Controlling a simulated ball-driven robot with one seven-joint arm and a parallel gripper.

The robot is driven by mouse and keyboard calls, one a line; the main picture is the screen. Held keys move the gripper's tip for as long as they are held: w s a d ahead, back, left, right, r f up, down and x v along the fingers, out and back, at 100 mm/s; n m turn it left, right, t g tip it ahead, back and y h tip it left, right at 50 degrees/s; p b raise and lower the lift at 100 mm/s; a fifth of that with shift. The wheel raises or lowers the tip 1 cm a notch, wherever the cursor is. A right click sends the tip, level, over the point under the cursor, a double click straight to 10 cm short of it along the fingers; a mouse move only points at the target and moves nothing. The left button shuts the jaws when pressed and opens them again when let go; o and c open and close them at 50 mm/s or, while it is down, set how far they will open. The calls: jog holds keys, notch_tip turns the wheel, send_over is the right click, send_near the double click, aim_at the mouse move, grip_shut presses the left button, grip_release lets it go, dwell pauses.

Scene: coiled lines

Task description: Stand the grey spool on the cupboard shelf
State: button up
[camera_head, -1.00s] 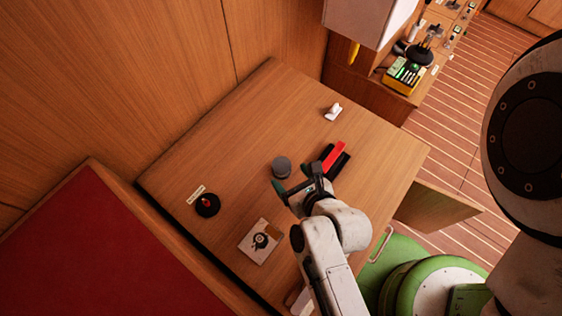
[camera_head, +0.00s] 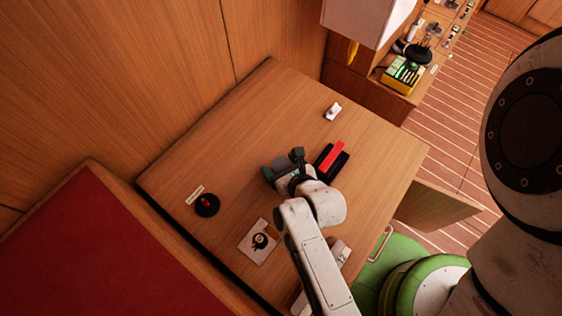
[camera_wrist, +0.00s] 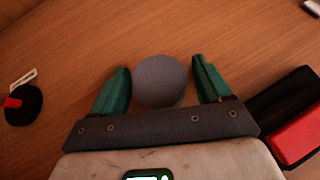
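The grey spool (camera_wrist: 162,80) stands on the wooden table (camera_head: 190,150); the wrist view shows its round top. My gripper (camera_wrist: 163,84) is open, with one green finger on each side of the spool and a small gap to each finger. In the head view my gripper (camera_head: 281,162) is over the spool's place and mostly hides it. I cannot make out the cupboard shelf for certain; a pale box-like cabinet (camera_head: 365,22) hangs at the top, its inside not visible.
A black and red block set (camera_head: 331,161) lies close right of my gripper. A wooden panel (camera_head: 437,212) juts out at the table's right side.

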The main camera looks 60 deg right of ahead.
jog(key=c, duration=1)
jog(key=shift+r, duration=0.15)
jog(key=shift+r, duration=0.6)
jog(key=shift+s+a+r+p, duration=0.35)
jog(key=shift+s+a+r, duration=0.1)
jog(key=shift+s+r, duration=1.7)
jog(key=shift+s+a+r+p, duration=0.3)
jog(key=shift+s+a+r, duration=0.15)
jog(key=shift+s+r, duration=1.6)
jog(key=shift+s+a+r+p, duration=0.4)
jog(key=shift+s+r, duration=1.2)
jog(key=shift+s, duration=1.05)
